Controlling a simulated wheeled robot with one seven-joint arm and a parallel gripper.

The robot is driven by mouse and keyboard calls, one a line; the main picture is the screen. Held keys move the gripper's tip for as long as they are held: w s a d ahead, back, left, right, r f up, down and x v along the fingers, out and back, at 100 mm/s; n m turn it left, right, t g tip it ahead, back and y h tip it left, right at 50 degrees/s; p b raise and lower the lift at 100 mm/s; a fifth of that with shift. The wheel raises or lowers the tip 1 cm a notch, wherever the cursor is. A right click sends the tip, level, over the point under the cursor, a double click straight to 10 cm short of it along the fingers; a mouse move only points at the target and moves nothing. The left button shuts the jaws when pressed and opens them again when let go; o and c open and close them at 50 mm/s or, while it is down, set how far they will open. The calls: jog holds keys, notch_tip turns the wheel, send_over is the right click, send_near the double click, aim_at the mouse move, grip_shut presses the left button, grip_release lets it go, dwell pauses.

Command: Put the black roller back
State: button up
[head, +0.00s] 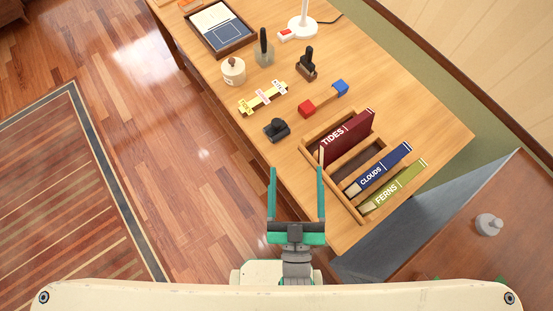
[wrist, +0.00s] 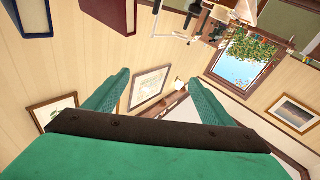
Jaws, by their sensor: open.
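My gripper (head: 296,170) is open and empty near the desk's front edge, its fingertips pointing toward the desk. A small black object (head: 277,130) lies on the wooden desk (head: 420,125), a short way beyond the fingertips. A stamp-like thing with a black handle and brown base (head: 307,64) stands farther back. A black upright handle (head: 263,47) sits in a clear grey holder beside it. I cannot tell for sure which of these is the black roller. In the wrist view, the open fingers of my gripper (wrist: 157,80) have nothing between them.
A wooden rack (head: 350,202) holding maroon, blue and green books stands right of my gripper.

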jog(key=s+a+f+m+g, duration=0.1)
jog(key=s+a+f+g, duration=0.3)
jog(key=s+f, duration=0.4)
jog(key=shift+s+a+m+g, duration=0.3)
jog(key=shift+s+g, duration=0.1)
jog(key=shift+s, duration=0.25)
dwell(0.5)
